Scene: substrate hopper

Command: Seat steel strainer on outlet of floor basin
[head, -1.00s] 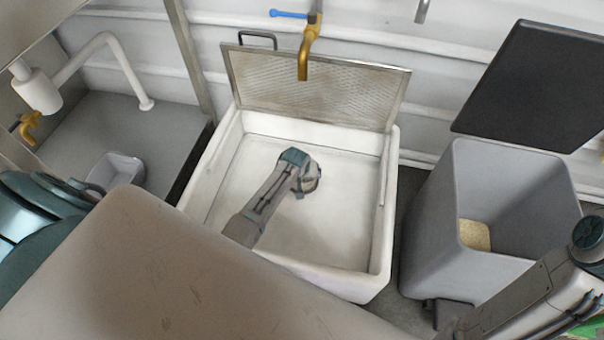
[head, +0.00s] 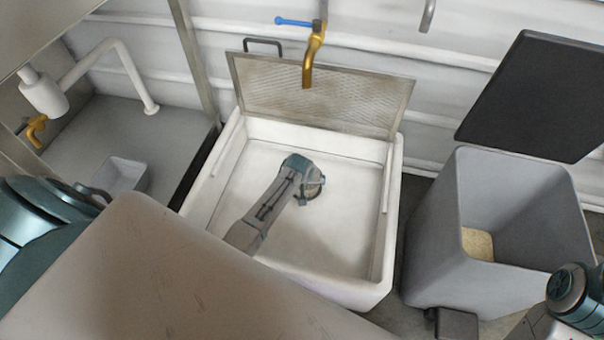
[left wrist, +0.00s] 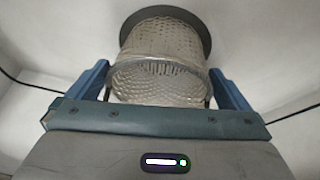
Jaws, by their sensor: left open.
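The steel strainer (left wrist: 160,55) is a mesh cup between my left fingers in the left wrist view. A dark round disc (left wrist: 190,22) surrounds its far end; I cannot tell whether this is the strainer's flange or the outlet ring. My left gripper (left wrist: 162,88) is open, with a finger on each side of the mesh and small gaps visible. In the head view my left gripper (head: 314,188) is low inside the white floor basin (head: 345,228). It hides the outlet and most of the strainer there. My right gripper is out of view.
A perforated panel (head: 325,98) stands raised at the basin's back, under a brass tap (head: 312,62). A grey bin (head: 435,225) with its dark lid (head: 535,95) open stands to the right. A small grey tub (head: 118,175) is at left. The basin floor around the gripper is clear.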

